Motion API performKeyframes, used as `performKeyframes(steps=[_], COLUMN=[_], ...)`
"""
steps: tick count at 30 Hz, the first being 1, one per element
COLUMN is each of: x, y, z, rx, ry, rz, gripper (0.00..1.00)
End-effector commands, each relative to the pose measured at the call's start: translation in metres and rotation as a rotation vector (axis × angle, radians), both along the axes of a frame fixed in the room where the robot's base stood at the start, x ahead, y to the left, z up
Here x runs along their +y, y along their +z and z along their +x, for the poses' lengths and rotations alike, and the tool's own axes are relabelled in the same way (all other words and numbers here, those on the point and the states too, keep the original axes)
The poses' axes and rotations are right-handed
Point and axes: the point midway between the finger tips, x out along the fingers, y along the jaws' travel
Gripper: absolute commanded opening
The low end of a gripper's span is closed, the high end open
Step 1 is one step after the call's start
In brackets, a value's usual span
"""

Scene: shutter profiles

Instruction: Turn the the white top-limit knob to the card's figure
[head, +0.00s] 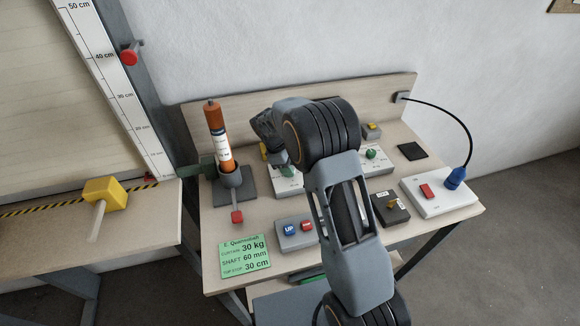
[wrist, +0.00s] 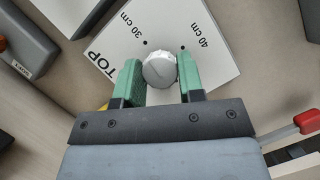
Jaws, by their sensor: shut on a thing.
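The white top-limit knob (wrist: 159,70) sits on a white plate (wrist: 103,48) marked TOP, with black dots by "30 cm" and "40 cm". My gripper (wrist: 160,66) has its green fingers on either side of the knob, shut on it. I cannot make out a pointer on the knob. In the head view my arm hides the knob; part of the white plate (head: 288,187) shows. The green card (head: 245,257) lies at the table's front left and reads curtain 30 kg, shaft 60 mm, top stop 30 cm.
An orange tube (head: 218,137) stands in a grey holder to the left. A blue plug (head: 455,178) has a black cable.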

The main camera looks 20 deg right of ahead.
Motion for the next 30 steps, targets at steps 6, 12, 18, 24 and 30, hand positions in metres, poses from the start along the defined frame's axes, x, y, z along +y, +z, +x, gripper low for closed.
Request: performKeyframes(steps=[6, 12, 18, 24, 30], x=[0.0005, 0.0003, 0.0004, 0.0002, 0.0002], y=[-0.0002, 0.0, 0.0, -0.0001, -0.0001], z=[-0.0006, -0.0004, -0.0005, -0.0005, -0.0005], rx=[0.0, 0.0, 0.0, 0.0, 0.0], ry=[0.077, 0.107, 0.112, 0.11, 0.11], rz=[0.0, 0.0, 0.0, 0.0, 0.0], gripper=[0.12, 0.12, 0.12, 0.12, 0.53])
